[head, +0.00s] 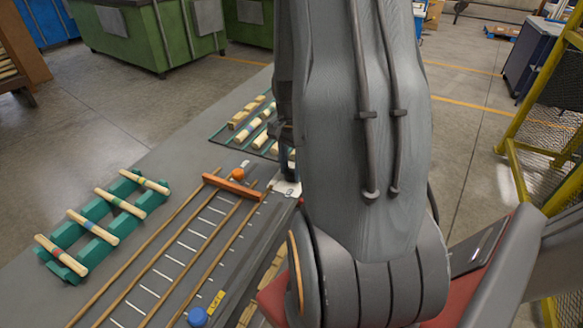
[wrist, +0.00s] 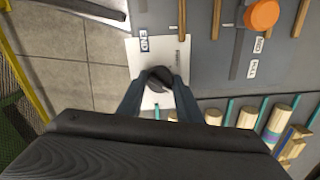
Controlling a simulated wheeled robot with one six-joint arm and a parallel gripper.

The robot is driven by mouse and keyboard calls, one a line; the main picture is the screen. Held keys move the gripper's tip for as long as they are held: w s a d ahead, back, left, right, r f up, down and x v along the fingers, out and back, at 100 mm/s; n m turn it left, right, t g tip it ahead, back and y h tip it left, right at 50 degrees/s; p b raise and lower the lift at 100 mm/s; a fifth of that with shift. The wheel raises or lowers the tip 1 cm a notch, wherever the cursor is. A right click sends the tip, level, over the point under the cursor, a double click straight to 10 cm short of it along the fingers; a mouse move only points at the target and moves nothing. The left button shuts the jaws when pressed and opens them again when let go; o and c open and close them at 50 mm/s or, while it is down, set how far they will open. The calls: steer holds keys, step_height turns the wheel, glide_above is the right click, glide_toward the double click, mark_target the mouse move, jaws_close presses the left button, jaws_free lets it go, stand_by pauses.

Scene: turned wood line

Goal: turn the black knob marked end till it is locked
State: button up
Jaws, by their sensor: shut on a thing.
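In the wrist view the black knob (wrist: 160,77) sits on a white plate (wrist: 140,62), beside a label reading END (wrist: 144,42). My gripper (wrist: 159,82) is shut on the knob, one finger on each side. A short teal mark (wrist: 157,113) shows on the plate between the fingers. The knob's pointer and its exact angle are hard to make out.
A blue knob (head: 197,317) is nearer me. Turned wood pieces lie on a green rack (head: 97,240) at left, more in a tray (head: 217,136) behind. A yellow frame (head: 520,130) stands at right.

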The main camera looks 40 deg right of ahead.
mark_target(292, 170)
steer(key=shift+m, duration=0.6)
steer(key=o, duration=1)
steer(key=shift+o, duration=0.2)
steer(key=shift+r+b, duration=0.6)
steer(key=shift+r, duration=3.35)
